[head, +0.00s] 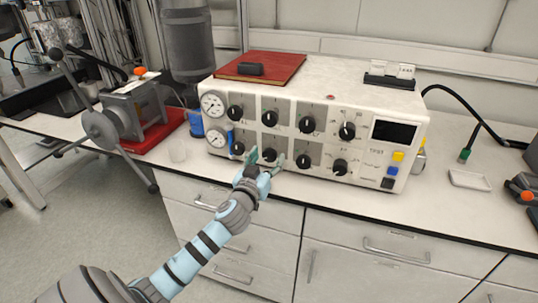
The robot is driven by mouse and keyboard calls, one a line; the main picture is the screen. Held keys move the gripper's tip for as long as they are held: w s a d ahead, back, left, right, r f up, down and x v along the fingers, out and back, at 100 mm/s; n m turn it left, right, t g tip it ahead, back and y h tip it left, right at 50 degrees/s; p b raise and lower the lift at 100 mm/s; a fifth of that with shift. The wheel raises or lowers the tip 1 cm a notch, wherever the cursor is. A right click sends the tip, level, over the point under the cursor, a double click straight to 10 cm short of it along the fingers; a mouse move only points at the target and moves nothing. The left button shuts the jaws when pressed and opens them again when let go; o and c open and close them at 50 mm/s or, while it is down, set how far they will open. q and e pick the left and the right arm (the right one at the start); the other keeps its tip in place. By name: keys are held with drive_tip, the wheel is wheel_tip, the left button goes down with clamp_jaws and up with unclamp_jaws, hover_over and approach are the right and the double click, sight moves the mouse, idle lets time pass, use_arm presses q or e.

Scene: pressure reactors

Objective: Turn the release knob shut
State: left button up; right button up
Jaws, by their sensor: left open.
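A white control box (300,95) stands on the bench, with two rows of black knobs on its front. The labels are too small to read, so I cannot tell which knob is the release knob. My left gripper (266,159) is open in front of the lower row. Its fingers are on either side of the second lower knob from the left (270,153), which is partly hidden. I cannot tell whether they touch it. A third lower knob (303,161) is just right of the fingers. My right gripper is not in view.
Two gauges (213,104) and a dark screen (393,131) are on the box front. A red book (262,67) lies on top. A handwheel device (125,110) stands left on a red base. A small white tray (469,181) lies right. Drawers are below the bench edge.

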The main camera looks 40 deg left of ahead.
use_arm(q)
drive_tip(key=shift+x, duration=1.2)
drive_tip(key=shift+w+f, duration=0.15)
drive_tip(key=shift+f, duration=0.05)
drive_tip(key=shift+c, duration=0.9)
drive_tip(key=c, duration=1)
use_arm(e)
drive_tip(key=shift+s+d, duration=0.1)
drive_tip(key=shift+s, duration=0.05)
